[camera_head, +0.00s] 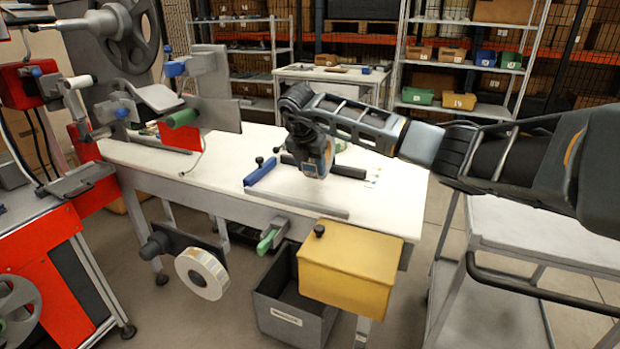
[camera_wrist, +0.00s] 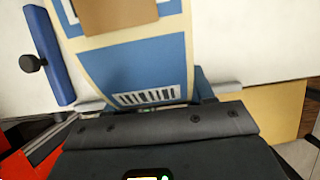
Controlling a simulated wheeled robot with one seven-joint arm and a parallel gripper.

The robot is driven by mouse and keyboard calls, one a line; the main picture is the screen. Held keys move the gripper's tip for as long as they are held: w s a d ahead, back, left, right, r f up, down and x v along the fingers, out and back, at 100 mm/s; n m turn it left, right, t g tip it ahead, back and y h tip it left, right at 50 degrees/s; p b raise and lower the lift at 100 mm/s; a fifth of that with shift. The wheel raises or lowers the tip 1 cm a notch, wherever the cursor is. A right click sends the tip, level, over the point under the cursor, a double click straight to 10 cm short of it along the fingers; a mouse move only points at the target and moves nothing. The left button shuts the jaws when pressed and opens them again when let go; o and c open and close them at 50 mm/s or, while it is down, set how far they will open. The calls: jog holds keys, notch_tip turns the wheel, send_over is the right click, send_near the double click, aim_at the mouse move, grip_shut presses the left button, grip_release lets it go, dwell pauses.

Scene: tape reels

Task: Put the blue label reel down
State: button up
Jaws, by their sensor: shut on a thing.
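The blue label reel (camera_wrist: 130,68) fills the upper middle of the wrist view, with blue labels, cream edges and a white barcode. My gripper (camera_head: 316,158) is shut on it, over the white table (camera_head: 225,165) in the head view. There my gripper and arm hide most of the reel. I cannot tell whether the reel touches the table top.
A blue bar (camera_head: 260,171) with a dark knob lies left of my gripper, and a grey rail (camera_head: 297,205) runs along the front edge. A yellow box (camera_head: 350,265) and a white label reel (camera_head: 202,273) are at the table's front. The table's left middle is mostly clear.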

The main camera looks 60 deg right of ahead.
aim_at(309, 175)
jog(key=shift+w+d+f, duration=0.1)
jog(key=shift+w+f, duration=0.15)
jog(key=shift+w, duration=0.05)
jog(key=shift+f, duration=1.9)
jog(key=o, duration=1.4)
jog(key=shift+f, duration=0.1)
